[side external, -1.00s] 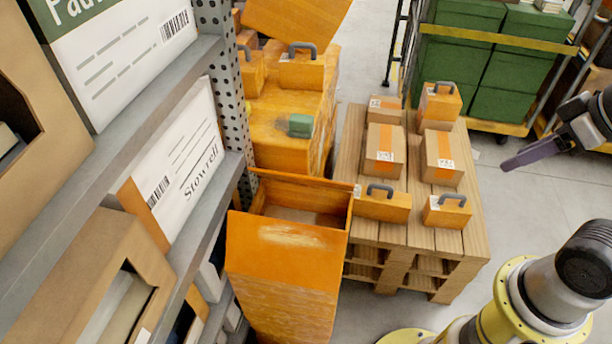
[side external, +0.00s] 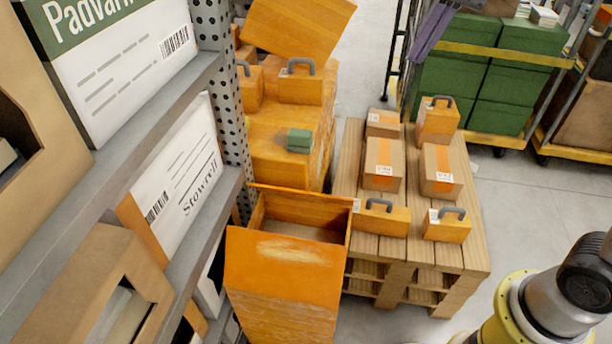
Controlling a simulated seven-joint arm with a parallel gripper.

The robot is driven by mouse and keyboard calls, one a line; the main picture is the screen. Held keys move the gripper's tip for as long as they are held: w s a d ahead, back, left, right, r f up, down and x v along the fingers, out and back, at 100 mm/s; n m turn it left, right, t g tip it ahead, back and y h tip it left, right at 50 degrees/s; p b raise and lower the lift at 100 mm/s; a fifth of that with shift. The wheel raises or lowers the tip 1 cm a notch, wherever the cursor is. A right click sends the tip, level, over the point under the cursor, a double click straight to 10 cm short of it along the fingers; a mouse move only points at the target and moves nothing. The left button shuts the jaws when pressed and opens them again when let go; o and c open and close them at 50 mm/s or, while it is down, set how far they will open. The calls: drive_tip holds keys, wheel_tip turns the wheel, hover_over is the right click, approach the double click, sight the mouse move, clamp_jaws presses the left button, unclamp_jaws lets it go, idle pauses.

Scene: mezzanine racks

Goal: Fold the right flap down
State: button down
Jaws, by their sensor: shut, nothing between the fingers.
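An orange box (side external: 285,310) with an open top stands between the shelf rack and the pallet. Its near flap (side external: 285,262), with a pale worn streak, slopes outward towards the camera. A panel (side external: 303,206) stands up along the far side of the opening, and part of the inside shows. I cannot tell for sure which panel is the right flap.
A wooden pallet (side external: 470,245) with several cartons and handled cases stands right of the box. Behind is an orange stack (side external: 275,165) with a tilted panel (side external: 297,30). Grey shelves (side external: 185,285) close off the left. A green-box cart (side external: 490,132) stands behind; floor (side external: 545,215) at right is clear.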

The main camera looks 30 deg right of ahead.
drive_tip(key=w+a+f+g, duration=0.2)
drive_tip(key=w+a+f, duration=0.2)
drive_tip(key=w+f, duration=0.4)
drive_tip(key=w+a+f+g, duration=0.2)
drive_tip(key=w+a+f, duration=0.2)
drive_tip(key=w+f, duration=0.4)
drive_tip(key=shift+m+g, duration=0.3)
drive_tip(key=a+f, duration=0.1)
drive_tip(key=f, duration=0.4)
drive_tip(key=s+a+f, duration=0.1)
drive_tip(key=f, duration=0.4)
drive_tip(key=s+a+f, duration=0.1)
drive_tip(key=f, duration=0.4)
drive_tip(key=shift+a+f, duration=0.35)
drive_tip(key=shift+f, duration=0.05)
drive_tip(key=shift+s+a+f, duration=0.35)
drive_tip(key=shift+s, duration=0.05)
drive_tip(key=s+a+f+t+h, duration=0.1)
drive_tip(key=s+a+f, duration=0.2)
drive_tip(key=f, duration=0.3)
drive_tip(key=s+a+f+t+h, duration=0.2)
drive_tip(key=s+a+f, duration=0.1)
drive_tip(key=f, duration=0.2)
drive_tip(key=shift+s+a+f, duration=0.35)
drive_tip(key=shift+f, duration=0.05)
